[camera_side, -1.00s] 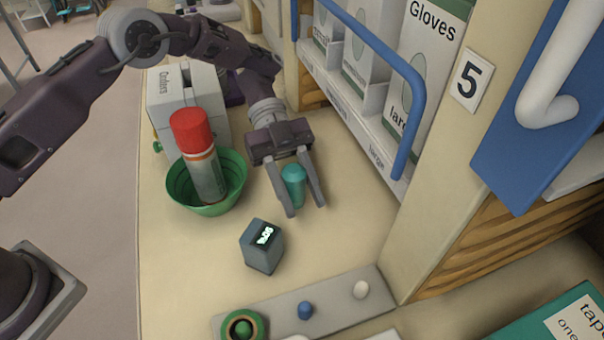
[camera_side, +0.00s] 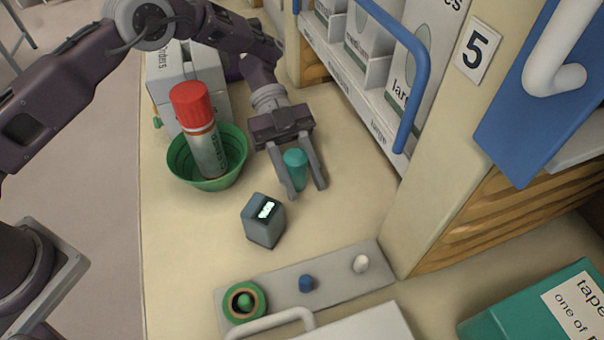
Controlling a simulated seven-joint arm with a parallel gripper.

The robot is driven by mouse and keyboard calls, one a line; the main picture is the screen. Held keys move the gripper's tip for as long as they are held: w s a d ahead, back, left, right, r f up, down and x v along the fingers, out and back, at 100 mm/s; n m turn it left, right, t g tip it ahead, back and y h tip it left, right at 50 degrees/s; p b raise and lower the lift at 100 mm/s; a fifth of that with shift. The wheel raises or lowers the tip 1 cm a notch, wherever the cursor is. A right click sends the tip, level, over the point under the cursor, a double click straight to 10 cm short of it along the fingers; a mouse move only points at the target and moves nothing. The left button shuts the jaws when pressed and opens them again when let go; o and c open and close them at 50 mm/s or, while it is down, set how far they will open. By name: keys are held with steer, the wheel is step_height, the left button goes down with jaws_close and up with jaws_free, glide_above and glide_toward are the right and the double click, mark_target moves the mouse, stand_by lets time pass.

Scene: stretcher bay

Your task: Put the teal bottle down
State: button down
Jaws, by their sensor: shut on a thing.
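The teal bottle (camera_side: 296,172) is upright between the fingers of my gripper (camera_side: 308,191). My gripper is shut on it, with one finger on each side, and points down at the cream counter (camera_side: 345,215). The bottle's rounded top and front side show. It is low over the counter or on it; I cannot tell whether its base touches.
A green bowl (camera_side: 180,172) holding a red-capped can (camera_side: 205,140) stands left of my gripper. A grey clock (camera_side: 264,222) is in front. A grey strip (camera_side: 335,280) with knobs lies nearer. Glove shelves and a blue rail (camera_side: 412,95) rise at right.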

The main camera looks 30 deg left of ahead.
steer(key=shift+f, duration=0.25)
steer(key=c, duration=0.8)
jaws_free()
